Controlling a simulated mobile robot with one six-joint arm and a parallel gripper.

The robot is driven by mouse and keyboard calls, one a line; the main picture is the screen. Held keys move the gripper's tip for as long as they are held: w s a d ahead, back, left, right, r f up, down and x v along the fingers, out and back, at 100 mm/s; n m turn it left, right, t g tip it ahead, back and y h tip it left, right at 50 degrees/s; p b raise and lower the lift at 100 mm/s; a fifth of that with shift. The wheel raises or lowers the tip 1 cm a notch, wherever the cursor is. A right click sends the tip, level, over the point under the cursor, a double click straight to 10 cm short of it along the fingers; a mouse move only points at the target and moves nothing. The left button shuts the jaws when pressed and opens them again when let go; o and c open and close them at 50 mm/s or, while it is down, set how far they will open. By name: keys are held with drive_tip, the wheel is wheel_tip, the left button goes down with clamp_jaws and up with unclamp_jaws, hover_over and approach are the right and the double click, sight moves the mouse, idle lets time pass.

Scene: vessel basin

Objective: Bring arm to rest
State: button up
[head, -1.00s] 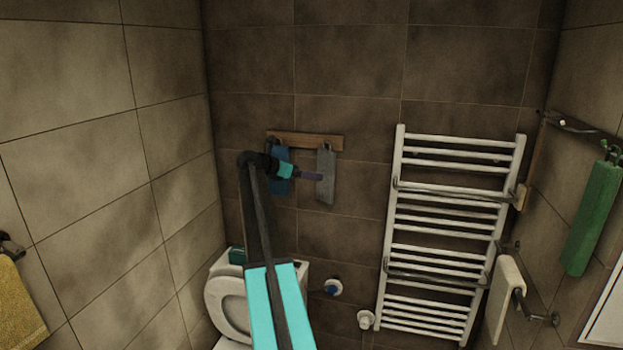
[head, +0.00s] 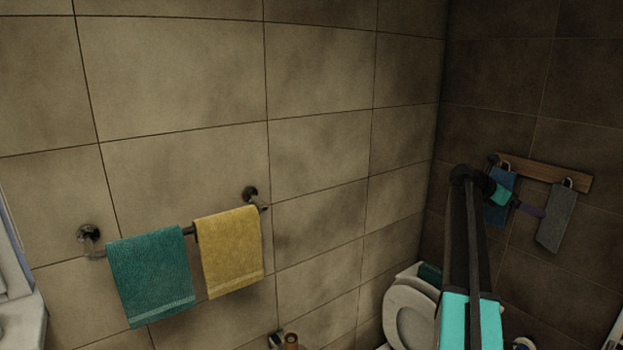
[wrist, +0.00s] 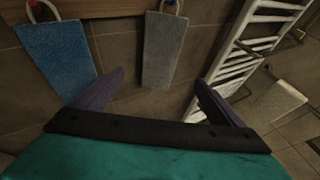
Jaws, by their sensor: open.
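My arm reaches up at the right of the head view, with my gripper (head: 532,208) at its end in front of the dark tiled wall. In the wrist view my gripper (wrist: 160,78) has its two purple fingers spread wide, with nothing between them. A grey towel (wrist: 168,48) hangs from a hook beyond the fingers. A blue towel (wrist: 55,55) hangs to its left. In the head view the arm's end partly covers the blue towel (head: 499,200), and the grey towel (head: 556,218) hangs just right of the gripper.
A wooden hook board (head: 545,171) carries both towels. A toilet (head: 408,305) stands below my arm. A teal towel (head: 150,277) and a yellow towel (head: 230,250) hang on a rail at the left wall. A white towel radiator (wrist: 245,50) is right of the grey towel.

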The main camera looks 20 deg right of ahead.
drive_tip(key=w+a+f+m+t+y, duration=0.25)
drive_tip(key=w+a+f, duration=0.25)
drive_tip(key=a+f, duration=0.9)
drive_tip(key=w+a+f+m+t+y, duration=0.1)
drive_tip(key=w+a+f+m+y, duration=0.25)
drive_tip(key=a+f, duration=1)
drive_tip(key=s+a+f+m+y, duration=0.2)
drive_tip(key=a+f, duration=0.4)
drive_tip(key=a, duration=0.5)
drive_tip(key=s+a+f+m+y, duration=0.1)
drive_tip(key=s+a+f+m, duration=0.1)
drive_tip(key=a+f, duration=0.6)
drive_tip(key=s+a+f+m+y, duration=0.25)
drive_tip(key=a+f, duration=0.25)
drive_tip(key=a, duration=0.8)
drive_tip(key=s+a+f+m+y, duration=0.1)
drive_tip(key=s+a+f, duration=0.1)
drive_tip(key=s+a, duration=0.35)
drive_tip(key=s+a+f+m+y, duration=0.1)
drive_tip(key=s+a+f+m, duration=0.15)
drive_tip(key=a, duration=0.55)
drive_tip(key=s+f+g+b, duration=0.5)
drive_tip(key=s+f+g, duration=0.1)
drive_tip(key=s+f, duration=1.7)
drive_tip(key=s, duration=0.3)
drive_tip(key=shift+s+d+f+n, duration=0.25)
drive_tip(key=shift+s+f+n, duration=0.05)
drive_tip(key=shift+f+n, duration=0.1)
